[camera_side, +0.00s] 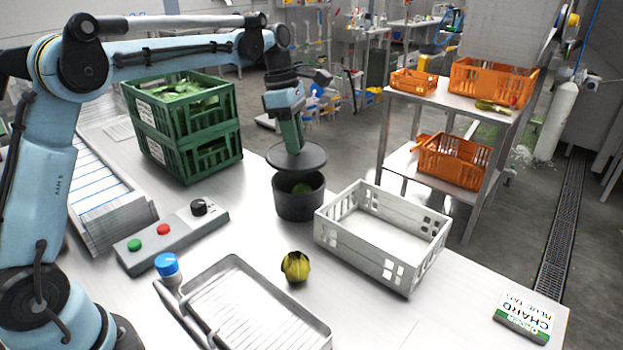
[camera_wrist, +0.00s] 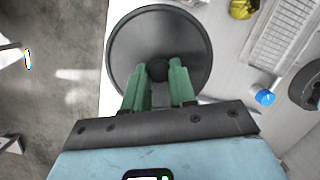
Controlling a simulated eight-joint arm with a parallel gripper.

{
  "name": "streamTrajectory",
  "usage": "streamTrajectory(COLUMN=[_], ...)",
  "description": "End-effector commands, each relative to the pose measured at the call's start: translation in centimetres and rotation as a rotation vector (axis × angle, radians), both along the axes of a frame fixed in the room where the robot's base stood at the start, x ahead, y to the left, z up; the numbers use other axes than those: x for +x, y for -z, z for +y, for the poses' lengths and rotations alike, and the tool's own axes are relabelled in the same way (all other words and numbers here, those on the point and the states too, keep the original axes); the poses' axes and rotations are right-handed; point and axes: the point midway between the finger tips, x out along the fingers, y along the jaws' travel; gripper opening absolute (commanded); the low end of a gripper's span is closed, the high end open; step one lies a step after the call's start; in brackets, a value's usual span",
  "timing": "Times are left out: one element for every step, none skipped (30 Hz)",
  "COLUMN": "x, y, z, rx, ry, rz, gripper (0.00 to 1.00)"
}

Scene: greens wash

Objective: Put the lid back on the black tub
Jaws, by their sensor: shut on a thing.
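The black tub (camera_side: 298,205) stands upright on the metal table, with something green visible inside it. The dark round lid (camera_side: 297,157) hangs level just above the tub, with a gap between them at the front. My gripper (camera_side: 291,145) is shut on the lid's knob. In the wrist view the lid (camera_wrist: 140,40) fills the top middle, and the green fingers of my gripper (camera_wrist: 158,75) close around its knob. The tub is hidden beneath the lid in the wrist view.
A white crate (camera_side: 350,245) stands right of the tub, green crates (camera_side: 190,150) behind left. A yellow-green vegetable (camera_side: 296,266), a metal tray (camera_side: 300,335), a blue-capped bottle (camera_side: 167,266) and a button box (camera_side: 172,238) are nearer. A chard card (camera_side: 524,317) lies front right.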

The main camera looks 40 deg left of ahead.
Motion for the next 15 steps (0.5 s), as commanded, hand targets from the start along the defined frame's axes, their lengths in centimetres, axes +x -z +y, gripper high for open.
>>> streamTrajectory(x=[0.6, 0.9, 1.2, 1.4, 1.5, 1.6, 1.7, 1.8, 1.8, 1.8, 1.8, 1.8, 1.8, 1.8, 1.8], y=[0.1, 0.1, 0.2, 0.2, 0.2, 0.3, 0.3, 0.4, 0.5, 0.6, 0.7, 1.0, 1.2, 1.4, 1.7], z=[0.6, 0.8, 1.1, 1.3, 1.4, 1.6, 1.7, 1.7, 1.8, 1.8, 1.8, 1.7, 1.7, 1.7, 1.7], rx=[-0.009, -0.014, -0.019, -0.021, -0.023, -0.025, -0.027, -0.028, -0.028, -0.028, -0.028, -0.028, -0.028, -0.028, -0.028], ry=[-0.007, -0.008, -0.009, -0.009, -0.010, -0.011, -0.011, -0.012, -0.012, -0.012, -0.012, -0.012, -0.012, -0.012, -0.012], rz=[-0.003, -0.004, -0.006, -0.008, -0.008, -0.009, -0.010, -0.010, -0.011, -0.011, -0.011, -0.011, -0.011, -0.011, -0.011], gripper=[0.00, 0.00, 0.00, 0.00, 0.00, 0.00, 0.00, 0.00, 0.00, 0.00, 0.00, 0.00, 0.00, 0.00, 0.00])
